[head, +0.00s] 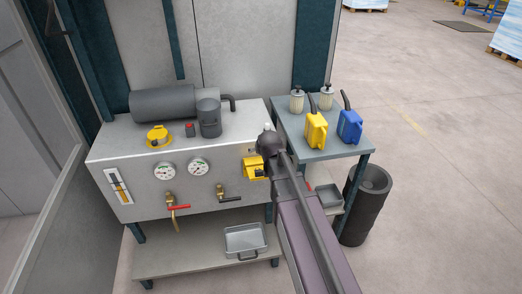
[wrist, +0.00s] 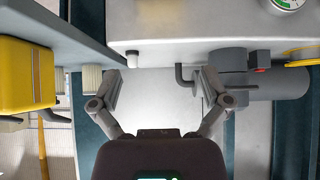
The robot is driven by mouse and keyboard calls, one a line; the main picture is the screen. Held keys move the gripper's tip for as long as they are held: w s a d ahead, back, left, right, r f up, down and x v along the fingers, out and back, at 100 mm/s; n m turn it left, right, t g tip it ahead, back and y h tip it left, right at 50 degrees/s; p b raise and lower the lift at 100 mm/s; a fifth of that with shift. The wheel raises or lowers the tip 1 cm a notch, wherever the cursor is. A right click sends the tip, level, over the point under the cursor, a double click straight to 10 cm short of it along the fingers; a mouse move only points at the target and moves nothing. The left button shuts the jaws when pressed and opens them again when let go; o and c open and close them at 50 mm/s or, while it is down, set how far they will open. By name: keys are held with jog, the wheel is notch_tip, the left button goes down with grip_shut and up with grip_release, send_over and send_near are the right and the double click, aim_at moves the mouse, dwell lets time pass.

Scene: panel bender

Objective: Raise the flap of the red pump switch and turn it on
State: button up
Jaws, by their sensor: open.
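A small red part on a dark block (head: 190,128) sits on top of the grey tank, between the yellow cap and the pump motor; it also shows in the wrist view (wrist: 262,69). I cannot make out a flap on it. A yellow box (head: 252,168) is on the right of the tank's front, close to my arm; its details are too small to tell. My gripper (wrist: 161,80) is open and empty, with its fingers apart, near the tank's right end. In the head view my arm hides it. It touches neither the red part nor the yellow box, as far as I see.
The grey tank (head: 110,150) carries gauges, a red-handled valve (head: 176,207) and a black-handled valve (head: 228,197). The pump motor (head: 163,104) stands on it. A side table (head: 298,150) holds a yellow jug (head: 316,132), a blue jug (head: 350,127) and two filters. Open floor lies right.

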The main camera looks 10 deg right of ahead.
jog(key=shift+s, duration=0.1)
jog(key=c, duration=0.6)
jog(key=shift+s+f, duration=0.2)
jog(key=shift+s, duration=0.15)
jog(key=s+f+g, duration=0.2)
jog(key=s+g, duration=0.2)
jog(key=s, duration=0.7)
jog(key=s+f+g, duration=0.2)
jog(key=s+g, duration=0.2)
jog(key=s, duration=0.6)
jog(key=shift+s+d+f+g, duration=0.3)
jog(key=shift+s+d+f, duration=0.05)
jog(key=shift+s, duration=0.05)
